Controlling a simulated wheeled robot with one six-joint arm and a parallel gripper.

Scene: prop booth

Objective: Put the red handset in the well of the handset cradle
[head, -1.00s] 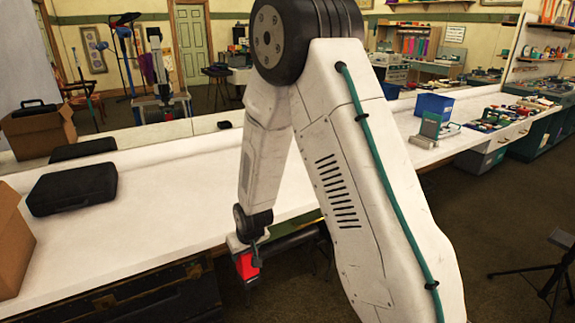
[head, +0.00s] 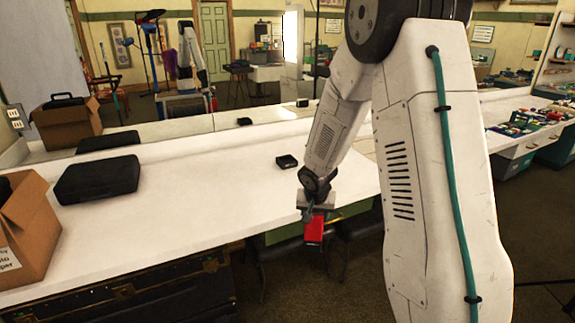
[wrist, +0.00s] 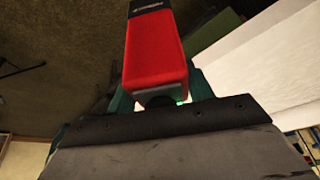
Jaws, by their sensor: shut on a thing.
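The red handset (head: 315,230) hangs from my gripper (head: 314,208) in the head view, just off the front edge of the white table. In the wrist view the handset (wrist: 155,50) sits between the teal fingers of my gripper (wrist: 160,95), which is shut on it. A small black block-like thing (head: 287,161), probably the handset cradle, stands on the table behind and left of my gripper. Its well is too small to make out. My gripper is apart from it.
A black case (head: 97,179) and an open cardboard box (head: 25,230) are on the left of the white table (head: 200,190). A mirror along the back repeats them. The table between case and black block is clear. Dark chairs (head: 285,262) stand under the front edge.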

